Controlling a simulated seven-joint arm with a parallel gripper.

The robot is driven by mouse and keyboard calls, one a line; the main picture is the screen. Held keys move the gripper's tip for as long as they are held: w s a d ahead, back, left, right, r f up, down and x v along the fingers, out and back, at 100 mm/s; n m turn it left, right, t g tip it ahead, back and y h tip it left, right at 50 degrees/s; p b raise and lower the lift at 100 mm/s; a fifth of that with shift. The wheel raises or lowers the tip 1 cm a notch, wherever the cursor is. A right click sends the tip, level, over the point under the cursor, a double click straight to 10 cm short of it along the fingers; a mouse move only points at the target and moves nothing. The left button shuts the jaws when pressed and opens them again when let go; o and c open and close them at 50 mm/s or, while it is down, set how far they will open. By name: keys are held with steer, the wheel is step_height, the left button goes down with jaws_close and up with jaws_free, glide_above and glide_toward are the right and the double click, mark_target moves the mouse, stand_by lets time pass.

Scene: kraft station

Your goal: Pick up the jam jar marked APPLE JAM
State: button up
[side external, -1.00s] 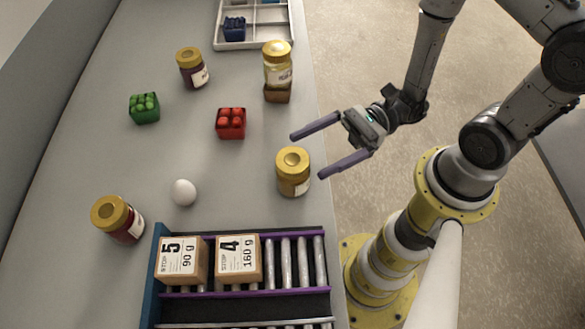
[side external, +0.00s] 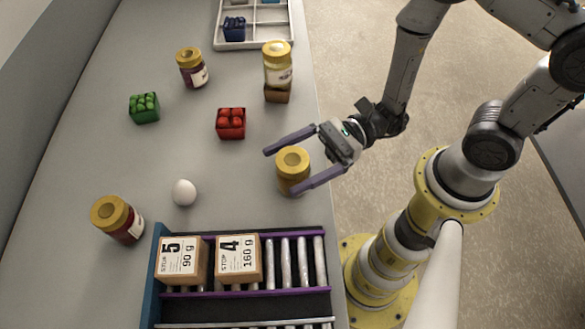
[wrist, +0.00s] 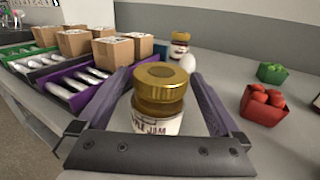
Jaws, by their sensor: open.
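A jam jar (side external: 293,165) with a gold lid and amber contents stands upright near the table's right edge. It also shows in the wrist view (wrist: 158,95), where its white label is partly hidden and reads "JAM" at the end. My gripper (side external: 285,170) is open, with its two purple fingers on either side of this jar. I cannot tell whether a finger touches it. Other gold-lidded jars are a dark red one (side external: 118,220) at the lower left, a dark one (side external: 192,68) at the back, and a yellow one (side external: 278,66) on a brown block.
A roller rack (side external: 290,262) with boxes (side external: 238,260) lies in front of the jar. A white egg (side external: 184,192), a red punnet (side external: 231,123) and a green punnet (side external: 145,108) stand to the left. A divided tray (side external: 262,43) is at the back. Bare table lies between them.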

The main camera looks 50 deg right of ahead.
steer(key=shift+c, duration=0.3)
jaws_close()
steer(key=shift+r, duration=0.15)
steer(key=shift+r, duration=0.6)
steer(key=s+d+r, duration=0.9)
steer(key=s+r, duration=0.1)
steer(key=r, duration=0.1)
steer(key=shift+d+r, duration=0.25)
steer(key=shift+d, duration=0.1)
